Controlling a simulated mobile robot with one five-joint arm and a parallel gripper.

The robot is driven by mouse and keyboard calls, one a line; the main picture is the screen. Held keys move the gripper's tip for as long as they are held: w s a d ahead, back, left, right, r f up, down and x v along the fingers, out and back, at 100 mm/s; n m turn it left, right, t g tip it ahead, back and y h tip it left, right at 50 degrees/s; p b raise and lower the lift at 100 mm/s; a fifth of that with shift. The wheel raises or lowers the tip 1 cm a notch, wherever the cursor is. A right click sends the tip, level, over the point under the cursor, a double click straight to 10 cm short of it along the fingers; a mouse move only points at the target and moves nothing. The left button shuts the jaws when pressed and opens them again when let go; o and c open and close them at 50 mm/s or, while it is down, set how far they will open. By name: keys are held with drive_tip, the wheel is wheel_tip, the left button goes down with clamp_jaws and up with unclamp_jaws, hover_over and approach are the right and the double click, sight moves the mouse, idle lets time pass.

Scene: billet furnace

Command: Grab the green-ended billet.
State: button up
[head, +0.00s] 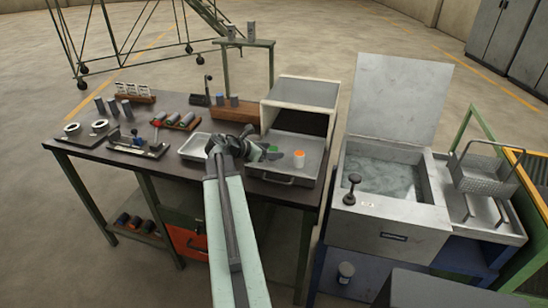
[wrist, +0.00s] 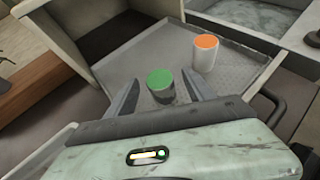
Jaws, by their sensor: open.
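The green-ended billet (wrist: 160,83) stands upright on the grey tray (wrist: 130,62), its green end up. In the wrist view it is between the two open fingers of my gripper (wrist: 158,95), with a gap on each side. In the head view only a bit of its green end (head: 273,149) shows beside my gripper (head: 275,153), which hides the rest. A pale billet with an orange end (wrist: 205,52) stands upright on the same tray, to the right of and beyond the green one. It also shows in the head view (head: 299,160).
The open furnace box (head: 305,92) stands just behind the tray. A metal tank (head: 385,168) with its lid raised is to the right.

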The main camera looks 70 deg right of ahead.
drive_tip(key=shift+r, duration=0.1)
clamp_jaws()
idle(1.2)
